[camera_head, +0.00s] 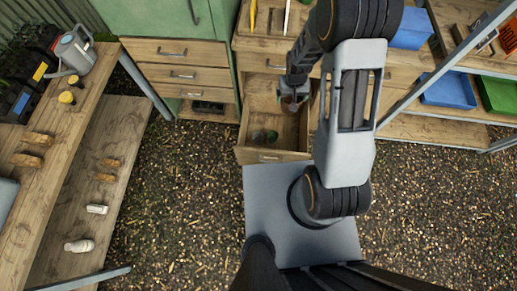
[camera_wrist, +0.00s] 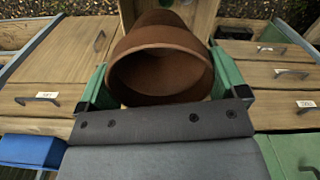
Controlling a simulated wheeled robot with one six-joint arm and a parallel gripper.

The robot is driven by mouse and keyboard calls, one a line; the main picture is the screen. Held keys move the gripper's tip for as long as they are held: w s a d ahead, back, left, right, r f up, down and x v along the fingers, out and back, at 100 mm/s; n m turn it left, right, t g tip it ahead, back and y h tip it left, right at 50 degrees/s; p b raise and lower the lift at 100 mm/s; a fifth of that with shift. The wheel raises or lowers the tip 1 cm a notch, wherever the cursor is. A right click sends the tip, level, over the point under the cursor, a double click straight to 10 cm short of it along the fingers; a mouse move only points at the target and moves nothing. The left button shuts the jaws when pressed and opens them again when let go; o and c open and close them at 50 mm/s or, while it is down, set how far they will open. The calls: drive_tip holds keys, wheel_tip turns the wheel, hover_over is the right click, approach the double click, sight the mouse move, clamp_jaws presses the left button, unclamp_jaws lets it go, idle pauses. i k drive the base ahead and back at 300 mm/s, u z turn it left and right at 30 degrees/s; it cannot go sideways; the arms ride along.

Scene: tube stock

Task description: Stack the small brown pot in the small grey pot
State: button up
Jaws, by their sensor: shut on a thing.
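A brown pot (camera_wrist: 160,42) fills the middle of the wrist view, its open mouth facing the camera. My gripper (camera_wrist: 160,84) has its green fingers closed on both sides of the pot. In the head view my gripper (camera_head: 293,96) is over the back right part of an open wooden drawer (camera_head: 268,157), with the brown pot (camera_head: 292,105) at its tip. Two small round pot-like things stand in the front of the drawer, one on the left (camera_head: 256,136) and one on the right (camera_head: 271,136). They are too small for me to tell which is the grey pot.
Closed wooden drawers (camera_head: 180,73) and a green cabinet (camera_head: 160,18) stand to the left. Blue bins (camera_head: 448,90) and a green bin (camera_head: 499,93) sit on the right shelves. A watering can (camera_head: 74,51) stands on the left bench (camera_head: 50,172). The gravel floor between is clear.

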sight(257, 140)
drive_tip(key=k, duration=0.7)
drive_tip(key=u, duration=1.55)
drive_tip(key=i, duration=1.1)
drive_tip(key=z, duration=1.9)
drive_tip(key=i, duration=0.45)
